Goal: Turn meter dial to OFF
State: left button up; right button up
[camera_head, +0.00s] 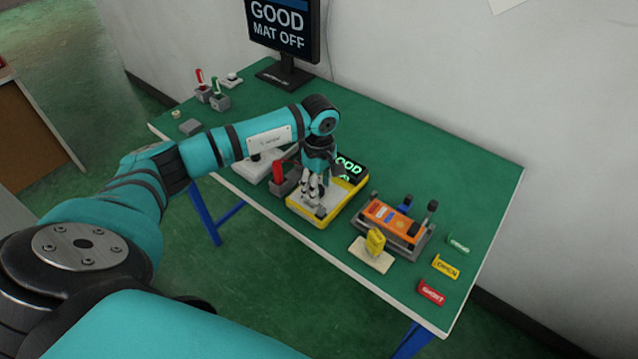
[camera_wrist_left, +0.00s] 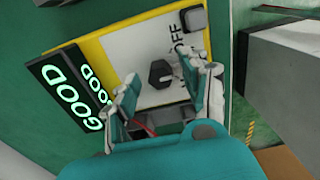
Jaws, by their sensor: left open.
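The yellow meter (camera_head: 351,189) stands near the front edge of the green table, and its dark display reads GOOD. In the left wrist view the meter's dark dial knob (camera_wrist_left: 161,74) sits on a white face, with the letters OFF printed beside it. My left gripper (camera_head: 316,196) points down over the meter's face. It also shows in the left wrist view (camera_wrist_left: 160,92), open, with one finger on each side of the knob. I cannot tell whether the fingers touch the knob. In the head view the gripper hides the knob. My right gripper is not in view.
A red-handled lever fixture (camera_head: 280,177) stands close to the left of the meter. An orange device (camera_head: 393,219) in a grey tray and a yellow clip block (camera_head: 375,243) are to the right. A monitor (camera_head: 285,28) reads GOOD, MAT OFF. The table's back right is clear.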

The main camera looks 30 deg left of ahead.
pick_arm(q)
grip_shut()
dwell(0.4)
jog(key=shift+n+b, duration=0.6)
jog(key=shift+n, duration=0.2)
jog(key=shift+n+b, duration=0.6)
jog(key=shift+n, duration=0.6)
jog(key=n+b, duration=0.1)
jog(key=n, duration=0.2)
jog(key=shift+n+b, duration=0.35)
jog(key=shift+n, duration=0.45)
jog(key=shift+r+n, duration=0.1)
jog(key=shift+n, duration=0.2)
